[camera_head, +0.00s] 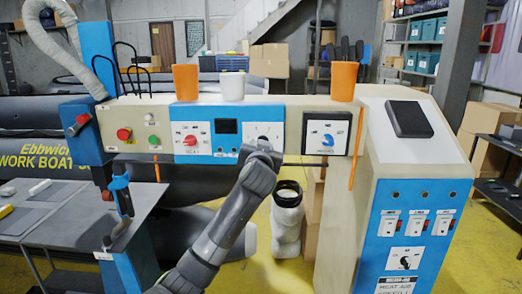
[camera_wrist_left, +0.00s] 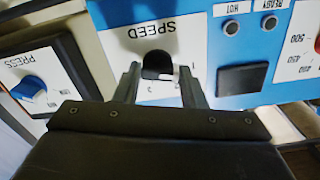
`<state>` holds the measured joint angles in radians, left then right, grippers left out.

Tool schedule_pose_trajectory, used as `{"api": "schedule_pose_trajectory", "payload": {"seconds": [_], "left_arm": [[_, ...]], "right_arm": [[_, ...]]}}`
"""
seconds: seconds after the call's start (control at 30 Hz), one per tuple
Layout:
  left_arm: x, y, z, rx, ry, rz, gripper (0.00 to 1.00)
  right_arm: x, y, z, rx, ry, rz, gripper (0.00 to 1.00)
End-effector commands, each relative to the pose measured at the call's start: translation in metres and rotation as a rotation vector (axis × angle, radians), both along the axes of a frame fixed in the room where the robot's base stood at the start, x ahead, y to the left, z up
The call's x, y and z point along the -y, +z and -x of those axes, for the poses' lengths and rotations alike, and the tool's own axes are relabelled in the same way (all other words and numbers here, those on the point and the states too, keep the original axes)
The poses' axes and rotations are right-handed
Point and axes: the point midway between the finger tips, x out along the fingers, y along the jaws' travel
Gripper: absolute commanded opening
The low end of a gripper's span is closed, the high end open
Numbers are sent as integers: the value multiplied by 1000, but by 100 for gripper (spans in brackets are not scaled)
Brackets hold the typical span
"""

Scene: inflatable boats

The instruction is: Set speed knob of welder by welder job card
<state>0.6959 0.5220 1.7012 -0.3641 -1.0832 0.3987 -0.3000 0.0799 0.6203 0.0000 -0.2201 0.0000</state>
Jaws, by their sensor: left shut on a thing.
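The welder (camera_head: 130,110) is a beige and blue machine. Its white speed dial plate (camera_wrist_left: 130,45) shows upside down in the wrist view, labelled SPEED. The black speed knob (camera_wrist_left: 158,66) sits between the two fingers of my left gripper (camera_wrist_left: 160,88), which is shut on it. In the head view my left gripper (camera_head: 262,153) covers the lower part of the speed dial and hides the knob. Its pointer setting cannot be read. A white card (camera_head: 396,285) at the bottom right carries printed lines with a speed entry, cut off and too small to read surely. My right gripper is not in view.
A red heat knob (camera_head: 190,140) and dark display (camera_head: 226,127) lie left of the speed dial; a blue pressure knob (camera_head: 327,141) lies right. Orange cups (camera_head: 186,82) and a white cup (camera_head: 232,86) stand on top. A grey table (camera_head: 60,215) is at left.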

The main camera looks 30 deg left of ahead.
Motion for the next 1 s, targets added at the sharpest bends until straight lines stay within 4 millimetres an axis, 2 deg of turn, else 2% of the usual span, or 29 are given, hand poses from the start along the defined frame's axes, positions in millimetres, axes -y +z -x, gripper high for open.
{"api": "schedule_pose_trajectory", "payload": {"seconds": [0.43,0.47,0.6,0.63,1.0], "left_arm": [[0,-2,0,4,-1,14,14],[0,-2,0,4,-1,14,38],[0,-2,0,4,0,13,57],[0,-1,0,4,0,12,59],[2,-1,3,5,-1,10,59]], "right_arm": [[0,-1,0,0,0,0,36],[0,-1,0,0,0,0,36],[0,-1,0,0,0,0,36],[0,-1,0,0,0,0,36],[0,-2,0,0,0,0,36]]}}
